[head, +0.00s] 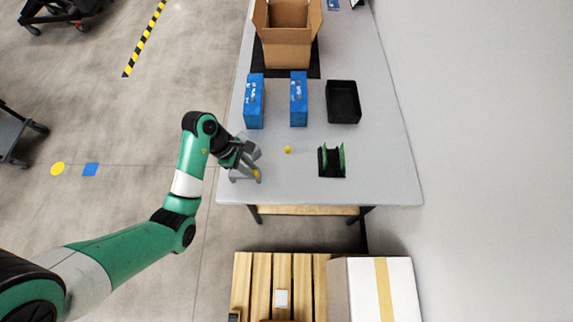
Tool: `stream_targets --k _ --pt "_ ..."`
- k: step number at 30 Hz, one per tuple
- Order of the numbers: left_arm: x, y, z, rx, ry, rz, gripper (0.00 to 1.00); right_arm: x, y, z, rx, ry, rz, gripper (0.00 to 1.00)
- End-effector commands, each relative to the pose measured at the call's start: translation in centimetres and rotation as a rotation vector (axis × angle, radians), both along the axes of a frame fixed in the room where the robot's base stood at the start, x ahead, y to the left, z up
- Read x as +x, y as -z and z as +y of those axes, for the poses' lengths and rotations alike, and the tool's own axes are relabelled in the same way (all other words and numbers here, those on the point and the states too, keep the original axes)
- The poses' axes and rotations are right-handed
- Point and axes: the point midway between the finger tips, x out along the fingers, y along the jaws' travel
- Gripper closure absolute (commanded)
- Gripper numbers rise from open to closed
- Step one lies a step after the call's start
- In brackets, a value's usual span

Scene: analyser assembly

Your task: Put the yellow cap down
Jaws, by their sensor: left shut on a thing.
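My left gripper (249,168) is over the front left part of the grey table (386,172). It is shut on a small yellow cap (256,174), of which only a bit shows at the fingertips. I cannot tell whether the cap touches the tabletop. A second small yellow piece (287,149) lies on the table to the right of the gripper, apart from it. My right gripper is not in view.
A black holder with green edges (331,161) stands right of the loose yellow piece. Two blue boxes (254,101) (299,98), a black tray (343,102) and an open cardboard box (287,50) stand farther back. The table's front edge is close to the gripper.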

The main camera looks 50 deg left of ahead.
Motion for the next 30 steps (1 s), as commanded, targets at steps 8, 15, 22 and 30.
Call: stream_targets --k 8,15,22,30 --pt "6.7 5.2 -3.2 -0.003 0.004 0.005 1.0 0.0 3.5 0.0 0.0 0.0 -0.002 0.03" --pt "9.3 8.0 -4.1 -0.001 0.0 0.003 1.0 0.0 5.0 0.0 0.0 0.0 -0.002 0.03" --pt "10.0 9.0 -4.5 -0.001 0.001 0.003 1.0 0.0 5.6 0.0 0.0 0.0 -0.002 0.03" --pt "9.9 11.6 -4.4 0.0 0.0 0.001 1.0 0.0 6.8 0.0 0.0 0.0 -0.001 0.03"
